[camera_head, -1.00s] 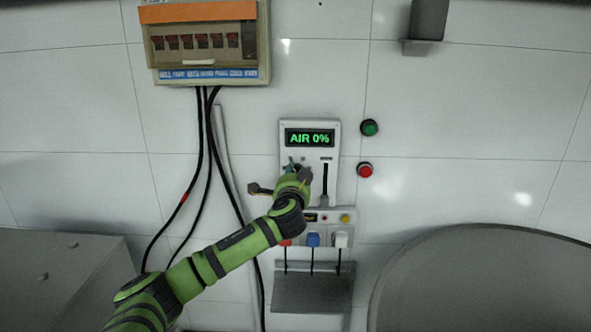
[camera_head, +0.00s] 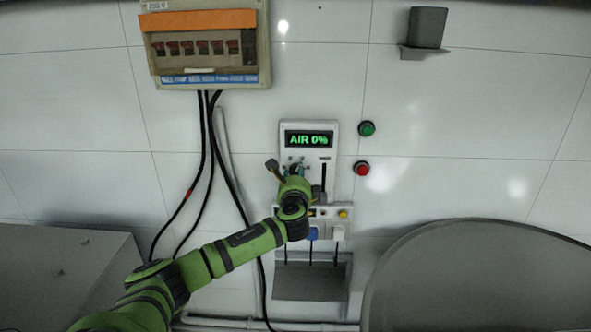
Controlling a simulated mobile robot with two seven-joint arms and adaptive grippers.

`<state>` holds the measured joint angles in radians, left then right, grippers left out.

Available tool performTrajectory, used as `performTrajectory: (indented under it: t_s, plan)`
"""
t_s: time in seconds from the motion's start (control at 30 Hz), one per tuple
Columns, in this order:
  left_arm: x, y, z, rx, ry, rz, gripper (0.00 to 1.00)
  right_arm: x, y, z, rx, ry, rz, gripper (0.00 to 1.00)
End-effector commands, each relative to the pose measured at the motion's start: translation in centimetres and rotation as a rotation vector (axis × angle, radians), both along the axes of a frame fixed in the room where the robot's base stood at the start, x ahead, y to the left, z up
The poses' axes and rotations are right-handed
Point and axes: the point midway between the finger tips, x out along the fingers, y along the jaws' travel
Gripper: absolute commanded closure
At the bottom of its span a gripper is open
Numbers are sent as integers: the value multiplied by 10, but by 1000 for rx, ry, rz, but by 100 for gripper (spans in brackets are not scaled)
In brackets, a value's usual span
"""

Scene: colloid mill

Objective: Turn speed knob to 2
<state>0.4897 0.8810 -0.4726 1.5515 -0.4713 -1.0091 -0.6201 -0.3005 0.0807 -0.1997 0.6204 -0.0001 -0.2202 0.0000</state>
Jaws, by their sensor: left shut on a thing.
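The white control panel (camera_head: 331,128) is on the tiled wall, with a green display (camera_head: 309,139) reading "AIR 0%". The speed knob is on the panel's lower left, below the display, and is mostly hidden by my gripper. My left gripper (camera_head: 294,171) reaches up from below at that spot and is shut on what seems to be the knob. The knob's pointer and scale cannot be read. A vertical slider (camera_head: 323,178) is just to the right of the gripper. My right gripper is not in view.
A green button (camera_head: 367,129) and a red button (camera_head: 362,168) are right of the panel. A breaker box (camera_head: 205,45) with hanging black cables is upper left. A large grey rounded vessel (camera_head: 480,275) fills the lower right.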

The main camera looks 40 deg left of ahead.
Motion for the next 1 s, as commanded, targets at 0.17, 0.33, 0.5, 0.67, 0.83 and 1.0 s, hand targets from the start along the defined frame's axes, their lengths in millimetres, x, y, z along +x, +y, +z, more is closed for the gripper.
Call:
performTrajectory:
  t_s: [0.17, 0.33, 0.5, 0.67, 0.83, 1.0]
  plan:
    - [1, 0, 4, 83, 65, -1, 93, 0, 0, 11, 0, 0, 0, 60]
    - [1, 0, 3, 132, 108, 0, 93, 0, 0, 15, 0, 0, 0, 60]
    - [1, 0, 2, 158, 128, 0, 93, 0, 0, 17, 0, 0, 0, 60]
    - [1, 0, 2, 166, 134, -1, 93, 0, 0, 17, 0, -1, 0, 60]
    - [1, 0, 2, 166, 134, -1, 93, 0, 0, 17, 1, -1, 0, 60]
    - [1, 0, 1, 165, 134, 0, 44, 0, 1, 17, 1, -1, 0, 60]
